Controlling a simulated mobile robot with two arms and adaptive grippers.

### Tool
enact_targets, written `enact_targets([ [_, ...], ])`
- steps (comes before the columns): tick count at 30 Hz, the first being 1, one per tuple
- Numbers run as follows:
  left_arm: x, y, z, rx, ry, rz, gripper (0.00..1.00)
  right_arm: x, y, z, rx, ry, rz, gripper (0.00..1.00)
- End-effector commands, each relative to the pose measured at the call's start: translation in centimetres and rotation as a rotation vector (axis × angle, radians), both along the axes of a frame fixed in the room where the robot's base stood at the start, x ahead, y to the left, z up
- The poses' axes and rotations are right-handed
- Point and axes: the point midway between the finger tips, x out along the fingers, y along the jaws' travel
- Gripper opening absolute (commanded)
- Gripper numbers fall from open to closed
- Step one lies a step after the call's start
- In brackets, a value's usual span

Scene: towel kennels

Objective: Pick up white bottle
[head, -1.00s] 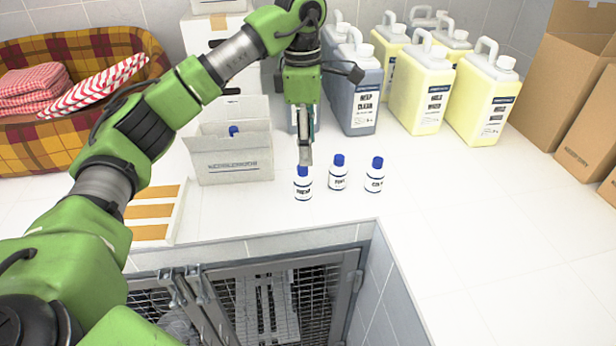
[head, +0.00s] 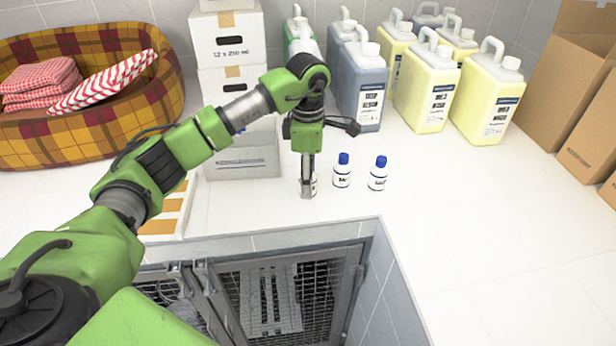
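Several small white bottles with blue caps stand in a row on the white counter. The leftmost white bottle (head: 315,184) is mostly hidden behind my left gripper (head: 307,190), which points down right at it. I cannot tell whether the fingers are around the bottle or in front of it, nor whether they are closed. The middle white bottle (head: 342,171) and the right white bottle (head: 377,174) stand upright and clear, just right of the gripper. My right gripper is not in the head view.
A light carton (head: 242,165) stands left of the gripper, partly behind my arm. Large jugs of grey-blue (head: 366,85) and yellow (head: 427,90) liquid stand behind. A plaid basket (head: 85,120) is at left, brown boxes (head: 560,80) at right. The counter's front edge drops to a wire kennel (head: 285,300).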

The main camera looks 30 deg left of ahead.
Motion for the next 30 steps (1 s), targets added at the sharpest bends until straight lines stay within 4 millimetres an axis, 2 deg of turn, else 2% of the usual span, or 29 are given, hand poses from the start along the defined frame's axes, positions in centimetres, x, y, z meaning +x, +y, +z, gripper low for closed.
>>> enact_targets([
  [1,-0.1,-0.1,-0.3,0.000,0.004,0.000,0.49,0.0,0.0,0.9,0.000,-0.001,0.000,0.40],
  [6,0.0,0.0,-2.2,0.000,0.000,0.000,0.49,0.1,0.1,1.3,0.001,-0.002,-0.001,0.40],
  [13,0.0,0.0,-2.5,0.000,-0.002,-0.001,0.49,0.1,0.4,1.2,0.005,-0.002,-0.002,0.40],
  [14,0.0,0.0,-2.5,-0.001,-0.001,0.000,0.46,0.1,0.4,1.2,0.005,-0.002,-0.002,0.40],
  [18,0.0,0.0,-2.5,-0.001,-0.001,0.000,0.10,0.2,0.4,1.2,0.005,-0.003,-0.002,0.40],
  [19,0.0,0.0,-2.5,-0.001,-0.001,0.000,0.05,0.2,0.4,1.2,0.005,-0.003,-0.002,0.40],
  [30,0.1,0.0,-2.3,-0.001,-0.003,0.000,0.05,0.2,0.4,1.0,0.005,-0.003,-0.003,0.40],
])
